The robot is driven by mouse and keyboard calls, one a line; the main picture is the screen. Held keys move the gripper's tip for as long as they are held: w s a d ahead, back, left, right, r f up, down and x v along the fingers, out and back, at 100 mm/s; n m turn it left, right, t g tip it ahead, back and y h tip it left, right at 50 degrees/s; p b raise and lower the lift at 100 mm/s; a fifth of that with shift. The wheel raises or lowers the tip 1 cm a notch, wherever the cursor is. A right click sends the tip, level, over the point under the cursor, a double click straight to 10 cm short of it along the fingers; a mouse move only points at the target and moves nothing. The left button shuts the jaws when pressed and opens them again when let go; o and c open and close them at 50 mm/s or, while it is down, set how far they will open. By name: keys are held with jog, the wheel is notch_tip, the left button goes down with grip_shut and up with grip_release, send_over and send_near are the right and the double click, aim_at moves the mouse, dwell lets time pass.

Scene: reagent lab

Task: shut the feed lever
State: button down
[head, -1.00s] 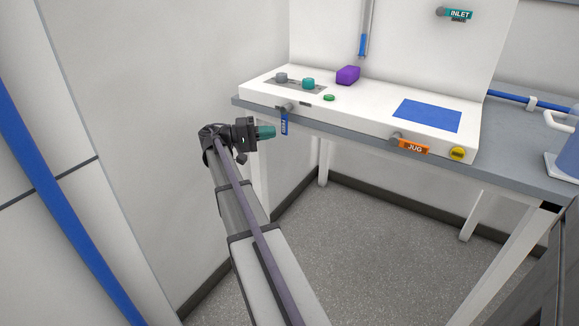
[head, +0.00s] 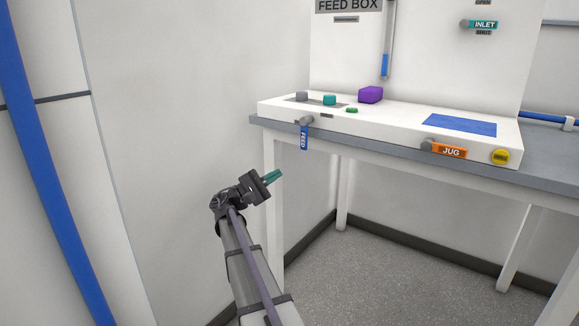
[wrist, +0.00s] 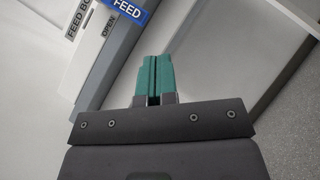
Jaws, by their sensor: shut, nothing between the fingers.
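The feed lever (head: 304,138) is a blue handle labelled FEED on a grey pivot at the left of the panel's front face. It hangs straight down. In the wrist view its blue handle (wrist: 127,8) shows at the top edge, next to an OPEN label (wrist: 108,27); the rest of it is cut off. My gripper (head: 276,175) has teal fingers, shut and empty, below and left of the lever and apart from it. In the wrist view the closed fingers (wrist: 154,75) point up the picture toward the panel.
The orange JUG lever (head: 450,151) lies sideways, with a yellow knob (head: 500,157) beside it. A purple block (head: 371,94), a teal knob (head: 329,100) and a green button (head: 352,110) sit on the panel top. The teal INLET lever (head: 482,24) is on the wall. Space under the bench is open.

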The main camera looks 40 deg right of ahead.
jog(key=s+a+r+p+x, duration=0.1)
jog(key=p+x, duration=0.5)
jog(key=x, duration=0.5)
jog(key=shift+s+r, duration=0.3)
jog(key=shift+s, duration=0.2)
jog(key=shift+w+a, duration=0.1)
jog(key=shift+a, duration=0.05)
dwell(0.6)
jog(key=b+v, duration=0.5)
jog(key=v, duration=0.6)
jog(key=shift+s+f, duration=0.1)
jog(key=shift+s, duration=0.1)
